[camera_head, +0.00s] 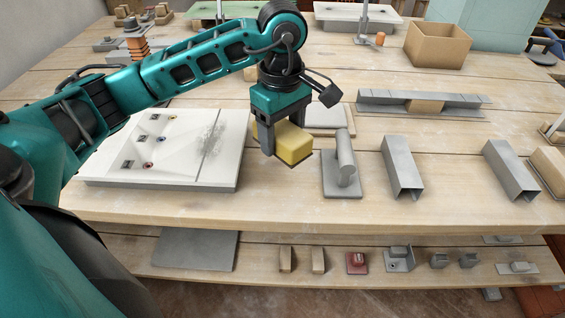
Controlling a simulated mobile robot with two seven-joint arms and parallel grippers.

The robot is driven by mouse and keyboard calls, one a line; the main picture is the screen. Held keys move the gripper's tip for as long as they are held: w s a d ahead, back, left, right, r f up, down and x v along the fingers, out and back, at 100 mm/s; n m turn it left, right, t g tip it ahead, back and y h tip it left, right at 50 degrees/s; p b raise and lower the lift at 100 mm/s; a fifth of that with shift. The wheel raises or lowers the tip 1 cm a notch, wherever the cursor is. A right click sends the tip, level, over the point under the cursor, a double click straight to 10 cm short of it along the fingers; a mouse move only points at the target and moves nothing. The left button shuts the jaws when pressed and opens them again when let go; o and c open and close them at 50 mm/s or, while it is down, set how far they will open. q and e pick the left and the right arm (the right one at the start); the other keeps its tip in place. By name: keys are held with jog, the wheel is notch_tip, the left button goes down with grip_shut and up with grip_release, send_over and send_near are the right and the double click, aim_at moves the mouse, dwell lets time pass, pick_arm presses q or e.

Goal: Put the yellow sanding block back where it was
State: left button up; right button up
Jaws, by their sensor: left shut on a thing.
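The yellow sanding block (294,145) is in my left gripper (283,143), which is shut on it. The block is a little above the wooden table, between a white panel (175,165) and a grey metal piece with an upright cylinder (343,170). Whether its underside touches anything is hard to tell. The panel has several small coloured parts and a grey scuffed patch at its right. My right gripper is not in view.
Two grey metal channels (401,168) (510,168) stand at the right. A long grey rail (380,100) and an open cardboard box (437,46) are behind. A flat pale slab (328,115) lies behind the block. A lower shelf (330,262) holds several small parts.

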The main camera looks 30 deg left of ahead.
aim_at(282, 172)
pick_arm(q)
notch_tip(282, 172, down, 3)
jog(key=shift+r, duration=0.1)
jog(key=shift+f+b, duration=0.35)
jog(key=shift+f, duration=1.8)
jog(key=shift+f, duration=0.15)
jog(key=o, duration=1.1)
